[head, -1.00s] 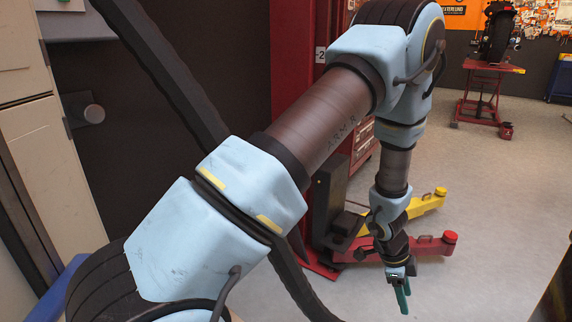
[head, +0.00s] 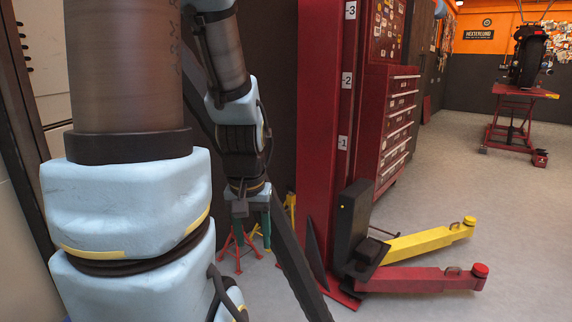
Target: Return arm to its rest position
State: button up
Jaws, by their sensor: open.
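My arm stands on the left side of the head view, with its thick upper links upright and close to the camera. Its forearm hangs down from the top. My gripper (head: 252,214) is at the lower end of the forearm, pointing down, with its two green fingers apart and nothing seen between them. It hangs in front of the dark wall, left of the red lift post (head: 318,140).
Red and yellow stands (head: 238,252) are on the floor behind my gripper. A yellow lift arm (head: 425,243) and a red lift arm (head: 420,281) reach right from the post. A red tool cabinet (head: 392,125) and a motorcycle lift (head: 510,120) stand farther back. The floor at right is open.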

notch_tip(320, 180, up, 26)
jog(key=p, duration=2.6)
jog(key=shift+r, duration=0.15)
jog(key=shift+d, duration=0.15)
